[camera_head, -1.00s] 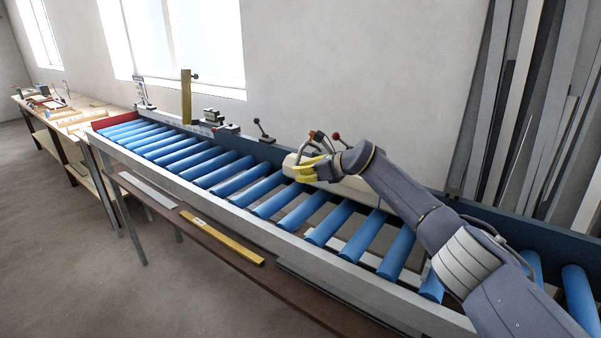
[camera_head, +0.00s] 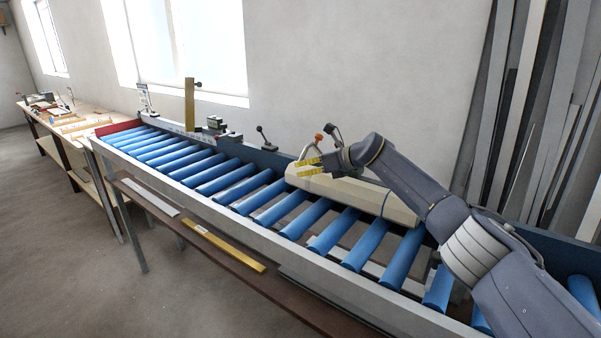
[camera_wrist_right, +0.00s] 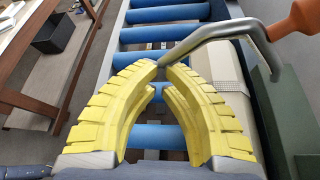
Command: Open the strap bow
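The strap bow looks to be the bent grey metal tube with an orange grip (camera_wrist_right: 295,18) in the right wrist view. The bow's tube (camera_wrist_right: 215,32) runs down left to the tips of my right gripper (camera_wrist_right: 165,70). In the head view a grey curved tube (camera_head: 304,149) stands just behind that gripper (camera_head: 309,167). Its yellow fingers point left above a long beige package (camera_head: 395,206) on the rollers. The fingertips are close together with a narrow gap; whether they clasp the tube's end or only lie beside it is unclear. My left gripper is out of view.
The blue roller conveyor (camera_head: 255,197) has levers and small fixtures along its back rail. An upright yellow piece (camera_head: 190,104) stands farther left. Tall grey profiles (camera_head: 500,110) lean at the right wall. The left rollers are clear.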

